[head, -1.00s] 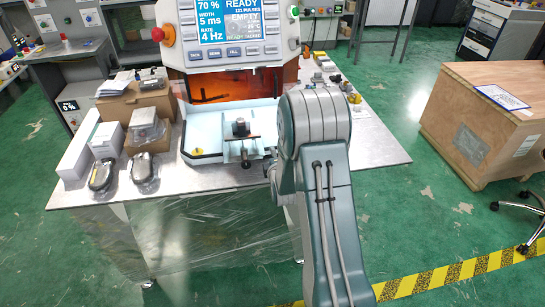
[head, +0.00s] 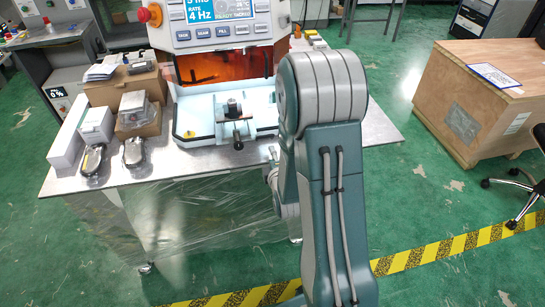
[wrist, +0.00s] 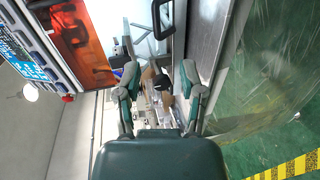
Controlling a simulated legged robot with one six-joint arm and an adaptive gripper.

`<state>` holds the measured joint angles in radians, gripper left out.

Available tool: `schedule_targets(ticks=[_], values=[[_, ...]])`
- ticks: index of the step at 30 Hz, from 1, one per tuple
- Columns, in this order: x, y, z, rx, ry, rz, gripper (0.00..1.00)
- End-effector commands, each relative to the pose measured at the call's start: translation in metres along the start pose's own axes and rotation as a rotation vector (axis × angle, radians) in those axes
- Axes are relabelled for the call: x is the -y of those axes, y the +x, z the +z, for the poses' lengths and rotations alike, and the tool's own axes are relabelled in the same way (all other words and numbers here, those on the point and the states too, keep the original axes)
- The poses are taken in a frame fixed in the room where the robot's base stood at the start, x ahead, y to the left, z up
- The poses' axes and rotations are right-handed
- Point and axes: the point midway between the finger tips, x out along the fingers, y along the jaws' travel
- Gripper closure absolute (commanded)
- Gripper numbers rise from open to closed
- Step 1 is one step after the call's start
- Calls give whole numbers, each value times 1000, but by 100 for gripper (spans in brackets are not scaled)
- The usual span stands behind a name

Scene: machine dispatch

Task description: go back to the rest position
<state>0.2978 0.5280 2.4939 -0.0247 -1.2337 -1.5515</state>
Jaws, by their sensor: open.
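My gripper (wrist: 158,82) shows in the wrist view with its two fingers spread apart and nothing between them. In the head view my arm stands upright at the centre right and hides the gripper. The machine (head: 225,35) with its orange window (head: 210,67) stands on the metal table (head: 210,170). A small vise (head: 232,110) sits on the white tray in front of the window. In the wrist view the machine's orange window (wrist: 78,45) is at the upper left, turned sideways. The gripper is beside the table's front edge there, apart from the machine.
Boxes (head: 135,95) and two packaged devices (head: 92,160) stand on the table's left side. A wooden crate (head: 455,100) and an office chair (head: 520,185) are at the right. Yellow-black floor tape (head: 430,255) crosses the green floor. Open floor lies between table and crate.

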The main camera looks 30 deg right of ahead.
Motion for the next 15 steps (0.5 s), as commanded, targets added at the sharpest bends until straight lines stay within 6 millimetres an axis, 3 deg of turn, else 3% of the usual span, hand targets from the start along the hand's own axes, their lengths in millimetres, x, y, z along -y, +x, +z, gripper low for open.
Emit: schedule_targets(ticks=[15], values=[[-6,0,-3,-5,26,-11,49]])
